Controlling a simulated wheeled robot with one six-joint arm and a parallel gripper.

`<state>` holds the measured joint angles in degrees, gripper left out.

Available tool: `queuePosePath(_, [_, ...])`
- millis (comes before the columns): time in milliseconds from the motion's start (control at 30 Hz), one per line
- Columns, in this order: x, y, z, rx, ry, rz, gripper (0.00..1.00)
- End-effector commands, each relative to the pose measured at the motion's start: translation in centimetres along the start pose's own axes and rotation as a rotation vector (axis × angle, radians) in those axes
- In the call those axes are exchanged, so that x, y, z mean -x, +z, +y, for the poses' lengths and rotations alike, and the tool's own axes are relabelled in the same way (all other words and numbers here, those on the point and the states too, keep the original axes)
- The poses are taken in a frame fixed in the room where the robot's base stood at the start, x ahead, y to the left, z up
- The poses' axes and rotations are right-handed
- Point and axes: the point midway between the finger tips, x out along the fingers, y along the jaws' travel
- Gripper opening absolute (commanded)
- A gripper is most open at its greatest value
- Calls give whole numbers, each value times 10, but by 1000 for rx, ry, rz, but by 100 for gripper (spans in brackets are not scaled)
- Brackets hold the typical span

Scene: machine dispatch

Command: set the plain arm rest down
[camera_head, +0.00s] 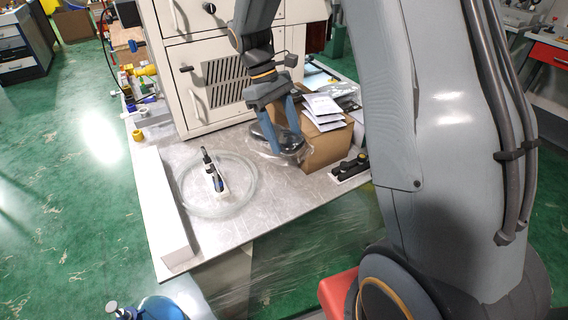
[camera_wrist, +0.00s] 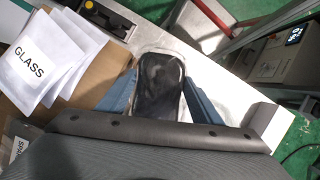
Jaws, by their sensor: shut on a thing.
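The plain arm rest is a dark padded piece in a clear plastic bag; it shows between my blue fingers in the wrist view (camera_wrist: 161,88). In the head view the arm rest (camera_head: 290,148) hangs from my gripper (camera_head: 283,128), beside the front left of a cardboard box. My gripper is shut on it. It is over the metal bench top (camera_head: 235,220); I cannot tell whether its lower end touches anything.
The cardboard box (camera_head: 328,147) carries white envelopes (camera_head: 322,108), one marked GLASS in the wrist view (camera_wrist: 38,62). A black item (camera_head: 350,168) lies right of it. A coiled clear hose (camera_head: 245,195) and a small bottle (camera_head: 213,175) occupy the left. The bench front is clear.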

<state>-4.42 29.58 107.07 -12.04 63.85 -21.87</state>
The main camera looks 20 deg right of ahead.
Motion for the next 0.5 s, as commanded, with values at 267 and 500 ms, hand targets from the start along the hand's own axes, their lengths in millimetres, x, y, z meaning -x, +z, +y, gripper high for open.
queuePosePath(267, [-54,-22,-1,2,0,-3,30])
queuePosePath(500, [-72,-30,-1,1,0,-1,30])
